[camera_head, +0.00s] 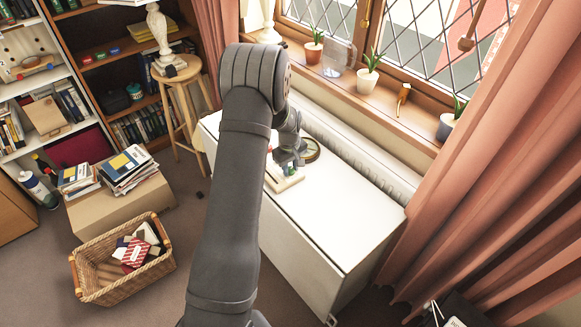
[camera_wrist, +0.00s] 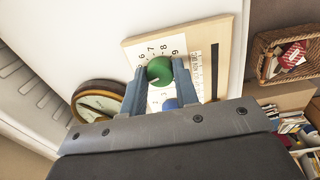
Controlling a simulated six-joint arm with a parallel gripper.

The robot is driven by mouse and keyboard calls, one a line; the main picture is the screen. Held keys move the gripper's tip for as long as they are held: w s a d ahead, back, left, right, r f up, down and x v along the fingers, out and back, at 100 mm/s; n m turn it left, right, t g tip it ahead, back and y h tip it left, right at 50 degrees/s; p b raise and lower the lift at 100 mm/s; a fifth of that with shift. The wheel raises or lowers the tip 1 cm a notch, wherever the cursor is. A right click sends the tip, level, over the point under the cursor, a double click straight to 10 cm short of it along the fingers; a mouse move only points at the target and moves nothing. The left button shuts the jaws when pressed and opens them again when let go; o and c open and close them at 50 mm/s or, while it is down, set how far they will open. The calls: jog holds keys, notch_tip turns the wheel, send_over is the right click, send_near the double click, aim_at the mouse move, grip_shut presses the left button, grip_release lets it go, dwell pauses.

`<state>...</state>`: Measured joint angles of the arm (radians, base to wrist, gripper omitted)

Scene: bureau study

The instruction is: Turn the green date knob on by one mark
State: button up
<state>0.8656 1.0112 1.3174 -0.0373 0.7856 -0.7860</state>
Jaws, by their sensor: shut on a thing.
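The green date knob (camera_wrist: 160,71) shows in the wrist view on a light wooden board (camera_wrist: 226,44) with a white printed face and numbers around the knob. My gripper (camera_wrist: 160,74) is shut on the green knob, one finger on each side of it. A blue knob (camera_wrist: 170,104) sits on the same board, partly hidden by my gripper. In the head view the board (camera_head: 290,181) lies on the white table, and my gripper (camera_head: 291,160) is over it, mostly hidden by my arm. The mark the knob points to cannot be read.
A round brass-rimmed dial (camera_wrist: 98,104) lies beside the board; it also shows in the head view (camera_head: 311,149). The white table (camera_head: 345,215) is clear toward its front right. A radiator (camera_head: 350,150) and windowsill with potted plants (camera_head: 368,78) run behind it.

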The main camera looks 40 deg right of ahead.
jog(key=shift+m, duration=0.3)
jog(key=shift+w+m, duration=0.1)
jog(key=shift+m, duration=2.6)
jog(key=o, duration=1)
jog(key=r, duration=1.7)
jog(key=shift+w+a+r, duration=0.15)
jog(key=shift+a+r, duration=0.05)
jog(key=shift+a, duration=0.1)
